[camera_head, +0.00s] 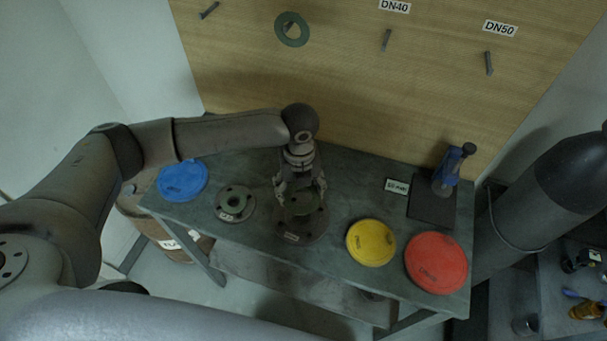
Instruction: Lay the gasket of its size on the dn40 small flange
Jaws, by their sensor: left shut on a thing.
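My left gripper (300,193) points down over the right-hand, larger grey flange (314,232) on the table. It is shut on a green gasket (299,205), which lies at or just above that flange's face; I cannot tell whether they touch. A smaller grey flange (248,205) lies to the left, with a greenish ring (235,197) on its face. The tags on both flanges are too small to read. Another green gasket (281,36) hangs on a board peg left of the DN40 label (394,6). My right gripper is out of view.
The dark table (340,190) also holds a blue disc (183,180), a yellow disc (371,243), a red disc (436,262) and a blue valve-like part (446,175) at the right. The pegs under DN40 and DN50 (500,29) are bare.

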